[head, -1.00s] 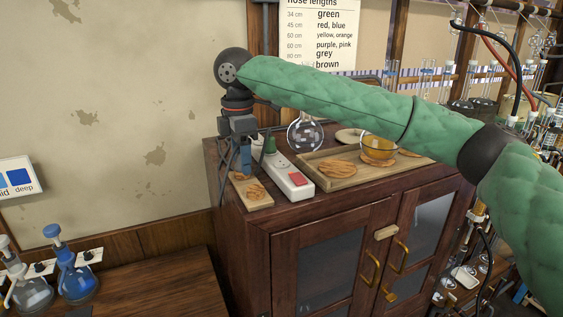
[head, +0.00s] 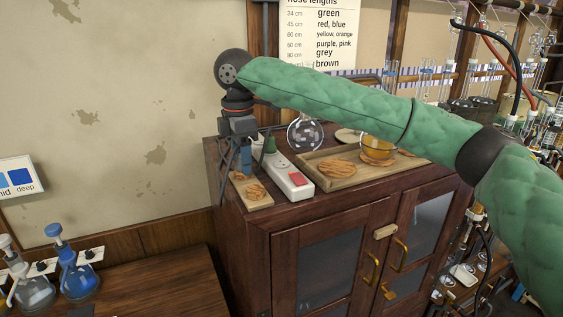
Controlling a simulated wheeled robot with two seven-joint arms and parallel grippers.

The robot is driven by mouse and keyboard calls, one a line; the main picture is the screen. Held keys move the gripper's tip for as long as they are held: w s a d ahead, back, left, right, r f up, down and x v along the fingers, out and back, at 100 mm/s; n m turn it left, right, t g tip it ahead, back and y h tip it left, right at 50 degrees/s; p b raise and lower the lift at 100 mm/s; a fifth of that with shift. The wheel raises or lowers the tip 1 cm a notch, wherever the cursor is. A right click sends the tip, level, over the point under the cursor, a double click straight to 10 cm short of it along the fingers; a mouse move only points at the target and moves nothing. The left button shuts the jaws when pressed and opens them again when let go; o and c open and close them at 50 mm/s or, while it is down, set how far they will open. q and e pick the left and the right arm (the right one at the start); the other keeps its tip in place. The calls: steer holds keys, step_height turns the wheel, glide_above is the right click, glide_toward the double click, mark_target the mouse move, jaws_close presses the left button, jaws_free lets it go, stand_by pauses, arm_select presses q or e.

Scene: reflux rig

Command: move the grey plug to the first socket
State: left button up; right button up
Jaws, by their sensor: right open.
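A white power strip (head: 284,172) with a red switch lies on top of the dark wooden cabinet. A green plug (head: 270,146) sits at its far end. I cannot make out the grey plug; my right gripper may hide it. Which socket is the first cannot be told. My right gripper (head: 241,170) points down at the left end of the cabinet top, just left of the strip's far end and above a small wooden board. It is open, and its fingers partly cover the board. My left gripper is not in view.
The small board (head: 258,202) holds coiled tan hose. Glassware crowds the right.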

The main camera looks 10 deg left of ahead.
stand_by(0.3)
jaws_close()
steer(key=shift+r, duration=0.2)
steer(key=shift+r+p, duration=2.8)
steer(key=shift+r, duration=0.05)
